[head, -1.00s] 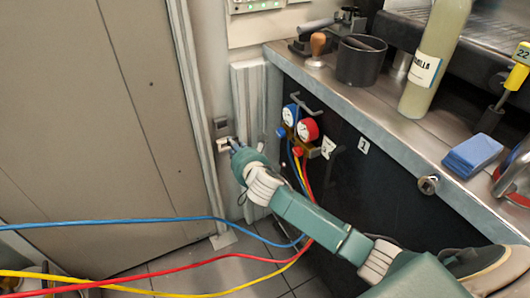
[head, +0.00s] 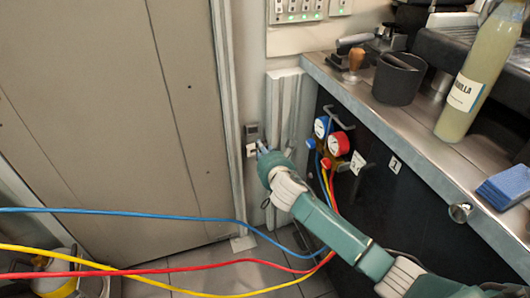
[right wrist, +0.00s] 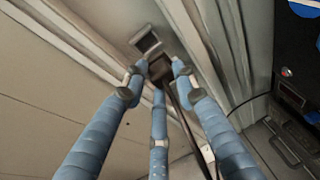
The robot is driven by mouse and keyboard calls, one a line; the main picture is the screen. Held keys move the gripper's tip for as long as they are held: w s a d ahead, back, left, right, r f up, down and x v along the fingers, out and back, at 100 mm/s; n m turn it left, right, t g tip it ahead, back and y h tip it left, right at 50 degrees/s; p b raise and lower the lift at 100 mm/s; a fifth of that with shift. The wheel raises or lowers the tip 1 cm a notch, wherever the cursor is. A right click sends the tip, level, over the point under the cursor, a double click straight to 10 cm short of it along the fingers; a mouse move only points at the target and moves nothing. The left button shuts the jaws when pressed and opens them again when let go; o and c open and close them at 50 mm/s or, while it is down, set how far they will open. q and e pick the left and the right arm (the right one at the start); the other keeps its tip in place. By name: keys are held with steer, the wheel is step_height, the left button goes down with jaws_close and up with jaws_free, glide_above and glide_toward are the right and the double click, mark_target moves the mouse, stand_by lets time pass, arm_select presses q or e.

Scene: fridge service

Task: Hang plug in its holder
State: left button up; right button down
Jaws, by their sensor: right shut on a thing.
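My right gripper (head: 263,149) is at the wall strip beside the door, close to a small grey-and-white holder (head: 251,132). In the right wrist view, its blue fingers (right wrist: 158,72) are closed around a dark plug (right wrist: 159,68). A dark cable (right wrist: 183,115) runs from the plug down between the fingers. The holder (right wrist: 146,42) shows just beyond the plug in that view, and I cannot tell whether the two touch. In the head view the fingers mostly hide the plug. My left gripper is not in view.
A tall beige door (head: 110,120) is on the left. A gauge set (head: 330,140) with blue, red and yellow hoses hangs on the dark front to the right. The hoses stretch across the foreground. The steel counter (head: 420,135) holds a bottle (head: 470,85) and a black bin (head: 399,78).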

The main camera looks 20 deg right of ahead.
steer(key=w, duration=0.2)
steer(key=shift+w, duration=0.4)
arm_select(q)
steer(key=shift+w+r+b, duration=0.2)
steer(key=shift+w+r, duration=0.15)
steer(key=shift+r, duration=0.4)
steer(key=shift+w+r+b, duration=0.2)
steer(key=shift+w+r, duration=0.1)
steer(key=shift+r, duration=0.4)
arm_select(e)
steer(key=shift+w+a, duration=0.1)
steer(key=shift+w, duration=0.85)
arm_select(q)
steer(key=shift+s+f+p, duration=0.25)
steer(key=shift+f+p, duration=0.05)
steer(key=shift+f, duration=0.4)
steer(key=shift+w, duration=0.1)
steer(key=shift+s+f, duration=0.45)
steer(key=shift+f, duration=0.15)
